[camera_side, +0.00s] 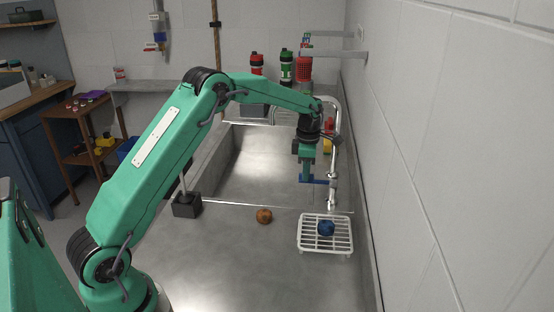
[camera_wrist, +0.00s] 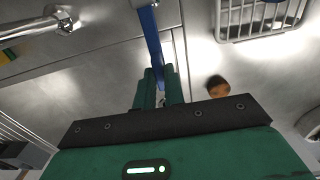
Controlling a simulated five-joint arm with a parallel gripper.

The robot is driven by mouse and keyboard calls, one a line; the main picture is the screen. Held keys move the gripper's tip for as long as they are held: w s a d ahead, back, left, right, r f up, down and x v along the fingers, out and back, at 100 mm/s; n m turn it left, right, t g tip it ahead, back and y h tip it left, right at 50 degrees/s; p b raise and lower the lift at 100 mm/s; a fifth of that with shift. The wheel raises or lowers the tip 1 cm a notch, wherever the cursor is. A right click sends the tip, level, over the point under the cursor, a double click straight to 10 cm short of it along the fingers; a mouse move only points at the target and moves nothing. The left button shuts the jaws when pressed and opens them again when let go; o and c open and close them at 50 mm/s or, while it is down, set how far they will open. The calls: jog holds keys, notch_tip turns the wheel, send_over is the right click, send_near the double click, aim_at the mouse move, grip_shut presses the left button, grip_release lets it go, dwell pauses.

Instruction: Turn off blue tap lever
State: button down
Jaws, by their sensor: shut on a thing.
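The blue tap lever (camera_side: 320,182) sticks out sideways to the left from the chrome tap (camera_side: 333,188) at the sink's right side. It also shows in the wrist view (camera_wrist: 150,30), running from the top edge down between my fingers. My gripper (camera_side: 306,178) points down and is shut on the lever near its free end. In the wrist view my green fingers (camera_wrist: 159,88) stand on either side of the blue bar.
A white wire rack (camera_side: 312,249) holding a blue balled item (camera_side: 326,228) stands in front of the tap. A brown round item (camera_side: 264,215) lies on the counter. The sink basin (camera_side: 250,160) is to the left, the wall (camera_side: 440,150) close on the right.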

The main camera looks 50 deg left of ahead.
jog(key=shift+s+d, duration=0.1)
jog(key=c, duration=1.5)
grip_release()
notch_tip(320, 180, up, 7)
jog(key=shift+f, duration=0.1)
jog(key=shift+r, duration=0.55)
